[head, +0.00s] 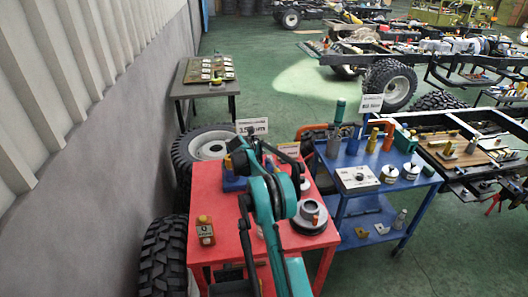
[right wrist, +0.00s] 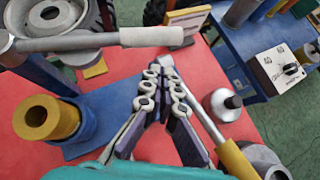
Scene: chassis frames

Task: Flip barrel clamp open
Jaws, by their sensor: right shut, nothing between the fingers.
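In the right wrist view, a blue base (right wrist: 82,128) carrying a yellow collar with a brown tube (right wrist: 42,117) sits left of my right gripper (right wrist: 159,78). A thick grey bar (right wrist: 100,40) crosses above it toward the upper middle; these look like the barrel clamp, but I cannot tell its exact hinge state. My right gripper is shut and empty, its fingertips below and apart from the bar's end in the picture. In the head view my teal right arm hides much of the clamp; part of its blue base (head: 232,183) shows. My left gripper does not show.
The clamp stands on a red table (head: 205,255). A yellow-handled tool (right wrist: 205,115) lies right of the fingers, near a grey round weight (right wrist: 222,105). A blue cart (head: 385,188) with several parts stands to the right. Tyres (head: 163,255) and a wall border the left.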

